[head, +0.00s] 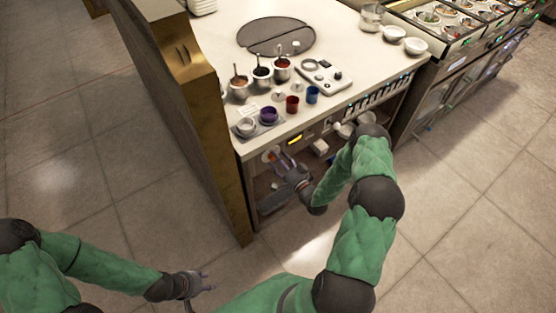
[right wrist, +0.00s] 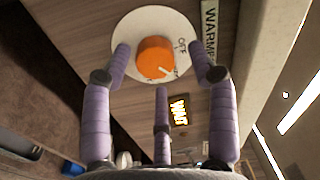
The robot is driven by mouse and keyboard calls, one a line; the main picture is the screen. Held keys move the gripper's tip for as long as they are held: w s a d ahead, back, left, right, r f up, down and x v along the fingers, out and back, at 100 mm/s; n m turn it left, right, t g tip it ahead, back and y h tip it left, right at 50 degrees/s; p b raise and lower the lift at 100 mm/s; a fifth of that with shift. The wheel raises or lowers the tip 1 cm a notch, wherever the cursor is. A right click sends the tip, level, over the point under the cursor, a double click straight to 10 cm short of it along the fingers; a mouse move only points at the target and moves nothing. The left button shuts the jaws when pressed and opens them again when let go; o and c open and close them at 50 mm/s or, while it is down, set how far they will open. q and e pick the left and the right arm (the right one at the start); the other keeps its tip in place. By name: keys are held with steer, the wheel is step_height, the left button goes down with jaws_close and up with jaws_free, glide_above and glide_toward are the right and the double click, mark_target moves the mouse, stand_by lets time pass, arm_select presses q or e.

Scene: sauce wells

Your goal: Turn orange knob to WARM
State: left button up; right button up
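The orange knob (right wrist: 152,58) sits on a round white dial plate (right wrist: 128,32) on the counter's front panel. OFF is printed to its right in the right wrist view; other dial lettering is too small to read. A short white mark on the knob points to the lower right of that view. My right gripper (right wrist: 158,52) is open, its purple fingertips spread either side of the knob, with a third finger below. Contact cannot be told. In the head view my right gripper (head: 282,160) is at the counter front. My left gripper (head: 206,281) is open and empty over the floor.
A label starting WARM (right wrist: 210,35) and a small lit orange display (right wrist: 178,110) are beside the dial. Sauce pots (head: 261,77), a purple cup (head: 268,115), red and blue cups and a white device (head: 325,76) stand on the counter. A brass-edged wall (head: 200,110) stands left.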

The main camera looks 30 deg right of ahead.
steer(key=shift+a, duration=0.1)
steer(key=s+d, duration=0.1)
steer(key=s, duration=1.1)
steer(key=shift+d+f, duration=0.15)
steer(key=shift+f, duration=0.2)
steer(key=w+n+b, duration=0.1)
steer(key=w+n, duration=0.3)
steer(key=w+a+n+h+b, duration=0.1)
steer(key=w+n, duration=0.3)
steer(key=n, duration=0.1)
steer(key=w+a+n+b, duration=0.1)
steer(key=w+n, duration=0.2)
steer(key=n, duration=0.2)
steer(key=shift+w+r+h, duration=0.25)
steer(key=shift+w+h, duration=0.05)
steer(key=shift+w, duration=0.1)
steer(key=c, duration=1.1)
